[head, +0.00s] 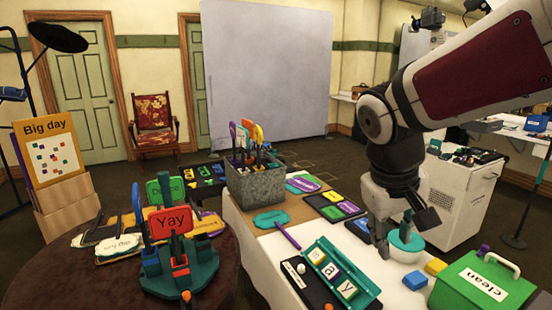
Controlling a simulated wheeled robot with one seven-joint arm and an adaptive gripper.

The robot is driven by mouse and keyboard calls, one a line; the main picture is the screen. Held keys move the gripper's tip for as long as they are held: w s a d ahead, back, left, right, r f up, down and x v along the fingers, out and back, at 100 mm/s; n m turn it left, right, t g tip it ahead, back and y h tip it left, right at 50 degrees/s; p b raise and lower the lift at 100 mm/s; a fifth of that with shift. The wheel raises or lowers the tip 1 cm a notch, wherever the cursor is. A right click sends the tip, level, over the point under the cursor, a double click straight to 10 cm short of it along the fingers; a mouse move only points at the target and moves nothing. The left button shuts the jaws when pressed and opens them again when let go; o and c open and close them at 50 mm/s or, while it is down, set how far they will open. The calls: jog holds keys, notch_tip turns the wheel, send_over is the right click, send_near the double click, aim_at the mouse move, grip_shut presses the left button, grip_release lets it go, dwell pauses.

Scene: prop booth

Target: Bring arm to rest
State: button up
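My arm reaches in from the upper right, over the white table (252,243). My gripper (404,234) points down at the table's right part. Its fingers are spread apart, one grey at the left and one dark at the right. A white round thing with a teal top (406,241) and an upright handle stands right below and between the fingers. I cannot tell whether a finger touches it. Nothing appears clamped in the gripper.
Yellow and blue blocks lie near the gripper.

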jog(key=s+r+m+t+y+p, duration=0.1)
jog(key=s+r+m+y+p, duration=0.1)
jog(key=s, duration=1.7)
jog(key=shift+a+t+y, duration=0.3)
jog(key=shift+a+y, duration=0.05)
jog(key=shift+y, duration=0.15)
jog(key=shift+r, duration=0.1)
